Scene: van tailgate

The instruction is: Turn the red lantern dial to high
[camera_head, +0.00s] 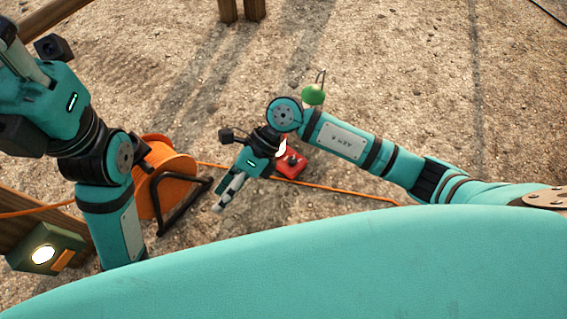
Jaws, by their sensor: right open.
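A small red box-like body (291,168) with a dark knob-like spot on top sits on the gravel near the picture's middle; it looks like the red lantern's base. A pale bright patch shows at its upper left, partly behind my right wrist. The dial's setting is too small to read. My right gripper (226,195) is open and empty, left of the red body and apart from it, pointing down-left. A green domed cap (313,95) with a wire handle shows above my right forearm; the arm hides whether it joins the red body. My left arm stands at the left; its gripper is not clearly visible.
An orange cable reel (168,175) on a black stand is left of my right gripper, and its orange cable (345,188) runs along the gravel. A lit green work lamp (45,250) is at lower left.

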